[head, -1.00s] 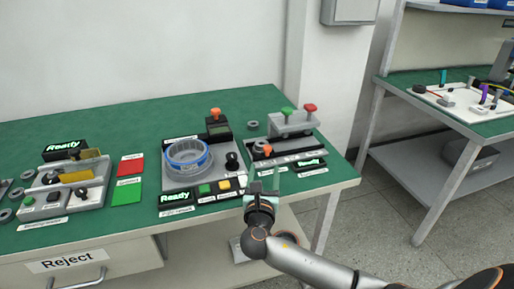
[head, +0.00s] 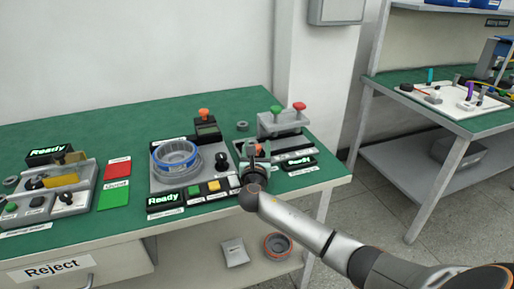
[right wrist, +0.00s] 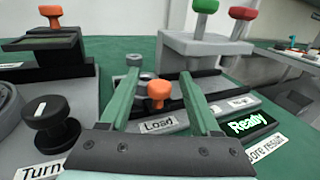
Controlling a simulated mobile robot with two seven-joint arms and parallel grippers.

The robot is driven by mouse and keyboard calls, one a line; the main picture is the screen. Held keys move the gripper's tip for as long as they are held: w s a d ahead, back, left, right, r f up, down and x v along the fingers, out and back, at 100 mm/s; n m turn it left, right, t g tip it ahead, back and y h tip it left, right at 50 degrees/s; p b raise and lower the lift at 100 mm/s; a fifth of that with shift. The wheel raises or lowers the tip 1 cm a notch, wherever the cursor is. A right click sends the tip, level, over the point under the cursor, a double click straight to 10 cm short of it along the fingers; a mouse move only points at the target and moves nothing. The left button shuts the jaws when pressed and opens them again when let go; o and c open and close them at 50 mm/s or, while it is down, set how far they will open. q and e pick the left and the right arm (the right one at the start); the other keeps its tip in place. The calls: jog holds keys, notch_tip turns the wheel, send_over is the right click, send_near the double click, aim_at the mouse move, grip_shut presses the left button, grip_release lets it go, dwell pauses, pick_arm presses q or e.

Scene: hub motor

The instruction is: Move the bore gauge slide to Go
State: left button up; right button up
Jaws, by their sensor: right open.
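The bore gauge (head: 282,123) is at the right end of the green bench. It has a grey bridge with a green knob (right wrist: 205,6) and a red knob (right wrist: 243,13). Its slide carries an orange knob (right wrist: 159,91), which stands at the end of the track labelled Load (right wrist: 160,126). My right gripper (right wrist: 158,82) is open, with its green fingers on either side of the orange knob and not closed on it. In the head view the right gripper (head: 255,158) covers much of the slide. My left gripper is not in view.
Left of the gauge stands a turning fixture with a blue-ringed hub (head: 175,154) and a black knob (right wrist: 50,122). The gauge's display (right wrist: 249,125) reads Ready. A small grey ring (head: 242,126) lies behind. Red (head: 118,168) and green (head: 114,194) pads lie farther left.

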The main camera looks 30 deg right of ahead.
jog(key=shift+c, duration=0.2)
grip_shut()
dwell(1.0)
